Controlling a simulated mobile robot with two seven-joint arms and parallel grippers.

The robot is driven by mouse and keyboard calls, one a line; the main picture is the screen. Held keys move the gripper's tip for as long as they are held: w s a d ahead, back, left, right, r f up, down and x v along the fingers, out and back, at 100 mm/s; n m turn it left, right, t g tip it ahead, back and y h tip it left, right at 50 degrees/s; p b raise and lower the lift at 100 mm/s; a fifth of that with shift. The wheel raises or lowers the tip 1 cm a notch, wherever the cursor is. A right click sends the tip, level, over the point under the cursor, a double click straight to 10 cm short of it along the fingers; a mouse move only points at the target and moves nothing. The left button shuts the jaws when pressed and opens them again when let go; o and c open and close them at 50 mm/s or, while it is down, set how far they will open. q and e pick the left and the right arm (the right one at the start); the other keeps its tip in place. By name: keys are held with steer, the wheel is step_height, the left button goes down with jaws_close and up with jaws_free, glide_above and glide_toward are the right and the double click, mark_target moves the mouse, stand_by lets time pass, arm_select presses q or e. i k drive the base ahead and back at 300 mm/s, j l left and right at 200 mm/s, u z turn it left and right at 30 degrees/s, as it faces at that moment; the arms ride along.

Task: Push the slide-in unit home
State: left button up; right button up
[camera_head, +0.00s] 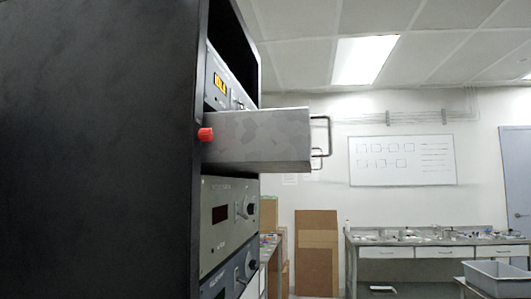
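The slide-in unit (262,138) is a grey metal box that sticks well out of the front of a tall black rack (100,150). Its front faces right and carries dark bracket handles (328,135). A red knob (205,134) sits at the rack's front edge, beside the unit's left end. The inner end of the unit is hidden by the rack's side. Neither of my grippers shows in the head view.
Other instrument panels sit in the rack above and below the unit (230,215). A workbench (440,240) stands along the back wall, with a grey bin (497,278) at lower right. Cardboard (316,250) leans at the back. The space right of the unit looks clear.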

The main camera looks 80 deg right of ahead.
mark_target(270, 140)
steer(key=k+l+z, duration=0.1)
steer(key=z, duration=0.2)
steer(key=k+l+z, duration=0.15)
steer(key=z, duration=0.15)
steer(key=k+z, duration=0.1)
steer(key=z, duration=1.35)
